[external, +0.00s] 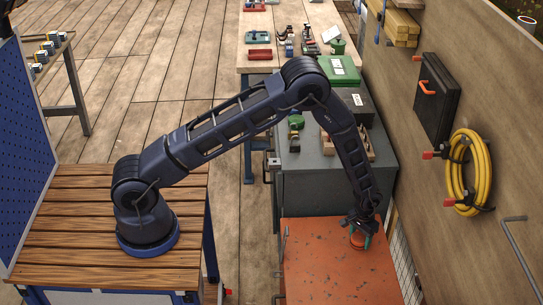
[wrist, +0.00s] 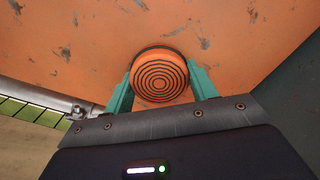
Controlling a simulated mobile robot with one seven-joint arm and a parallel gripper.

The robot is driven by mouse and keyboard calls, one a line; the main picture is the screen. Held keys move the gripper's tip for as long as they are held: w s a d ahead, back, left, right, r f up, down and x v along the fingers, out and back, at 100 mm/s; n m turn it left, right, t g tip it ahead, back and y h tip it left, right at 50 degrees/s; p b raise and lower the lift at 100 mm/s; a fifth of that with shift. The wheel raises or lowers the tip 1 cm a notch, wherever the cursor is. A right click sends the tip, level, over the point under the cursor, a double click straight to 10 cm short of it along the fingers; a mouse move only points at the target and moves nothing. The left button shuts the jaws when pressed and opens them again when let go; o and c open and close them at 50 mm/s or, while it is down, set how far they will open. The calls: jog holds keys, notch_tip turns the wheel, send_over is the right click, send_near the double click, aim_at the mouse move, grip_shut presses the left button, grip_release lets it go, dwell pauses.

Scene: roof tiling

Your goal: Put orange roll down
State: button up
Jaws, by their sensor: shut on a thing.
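The orange roll (wrist: 159,76) shows in the wrist view as a round end with dark concentric rings. My gripper (wrist: 160,84) has its two green fingers on either side of the roll, shut on it. In the external view my gripper (external: 361,229) points down over the orange worktop (external: 325,270), near its back right part. The roll (external: 357,240) is between the fingers, low over or on the worktop. I cannot tell whether its underside touches the surface.
A grey cabinet (external: 300,180) stands behind the orange top, with a green case (external: 340,70) and tools on and beyond it. The wall at right holds a yellow hose (external: 484,170) and a black case (external: 437,100). The front and left of the orange top are clear.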

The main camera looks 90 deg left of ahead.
jog(key=shift+f, duration=0.3)
jog(key=o, duration=1)
jog(key=shift+o, duration=0.2)
notch_tip(320, 180, up, 12)
notch_tip(320, 180, up, 18)
jog(key=m+t, duration=0.1)
jog(key=m, duration=0.1)
send_over(360, 237)
jog(key=s+d, duration=0.3)
jog(key=s, duration=0.2)
jog(key=s+d+r+m+t, duration=0.1)
jog(key=s+d+r, duration=0.1)
jog(key=s+r, duration=0.4)
jog(key=s+d+r, duration=0.2)
jog(key=s+r, duration=0.2)
jog(key=r, duration=0.5)
jog(key=s+d+r+m+t, duration=0.1)
jog(key=s+r, duration=0.4)
jog(key=s, duration=0.2)
jog(key=s+d+r+m, duration=0.15)
jog(key=s+r, duration=0.25)
jog(key=s, duration=0.4)
jog(key=s+d+r+m+t, duration=0.1)
jog(key=s+r, duration=0.1)
jog(key=s, duration=1.4)
jog(key=shift+s+d+m, duration=0.15)
jog(key=shift+d+m, duration=0.2)
jog(key=shift+d, duration=0.05)
